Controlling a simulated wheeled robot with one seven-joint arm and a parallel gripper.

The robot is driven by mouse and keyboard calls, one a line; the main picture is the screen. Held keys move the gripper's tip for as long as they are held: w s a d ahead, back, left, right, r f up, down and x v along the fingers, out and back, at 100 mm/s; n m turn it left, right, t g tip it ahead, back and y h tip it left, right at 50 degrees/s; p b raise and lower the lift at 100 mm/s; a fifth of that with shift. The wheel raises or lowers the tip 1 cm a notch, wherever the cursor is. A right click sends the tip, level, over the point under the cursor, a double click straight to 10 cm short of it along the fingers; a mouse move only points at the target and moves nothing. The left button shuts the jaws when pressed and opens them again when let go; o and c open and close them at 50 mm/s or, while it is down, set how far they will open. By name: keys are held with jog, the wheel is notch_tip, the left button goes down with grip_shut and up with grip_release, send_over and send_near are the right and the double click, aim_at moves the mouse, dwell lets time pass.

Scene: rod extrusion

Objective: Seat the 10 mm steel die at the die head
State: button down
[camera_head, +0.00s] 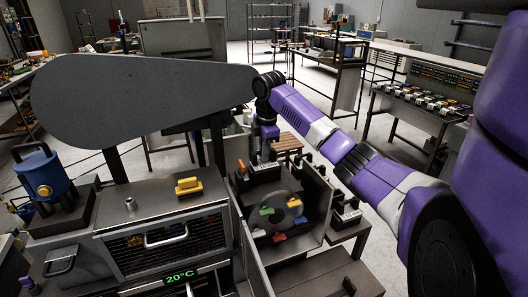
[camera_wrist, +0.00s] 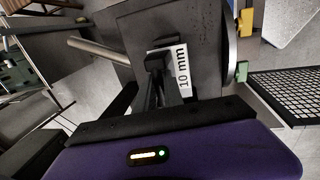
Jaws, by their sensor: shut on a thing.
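My gripper (camera_wrist: 158,78) is shut on a dark piece with a white "10 mm" label (camera_wrist: 183,70), taken to be the 10 mm die. A large dark block (camera_wrist: 150,22) shows right behind the label; I cannot tell whether it is part of the die or touches it. In the head view my gripper (camera_head: 265,148) hangs pointing down above and behind the round plate with coloured tabs (camera_head: 280,215), which looks like the die head. Yellow and green tabs (camera_wrist: 242,70) show beside a round edge in the wrist view.
A bench machine with a mesh-fronted box (camera_head: 165,242) and a "20°C" display (camera_head: 182,277) stands left of the plate. A grey panel (camera_head: 314,200) flanks the plate on the right. A large grey guard (camera_head: 140,95) rises at left. A metal rod (camera_wrist: 98,48) juts left of the dark block.

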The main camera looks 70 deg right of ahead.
aim_at(266, 163)
jog(key=shift+f, duration=0.1)
jog(key=c, duration=1.4)
grip_release()
jog(key=shift+o, duration=0.2)
notch_tip(266, 163, up, 8)
jog(key=a+b, duration=0.1)
jog(key=shift+s+f+b, duration=0.15)
jog(key=shift+s+b, duration=0.2)
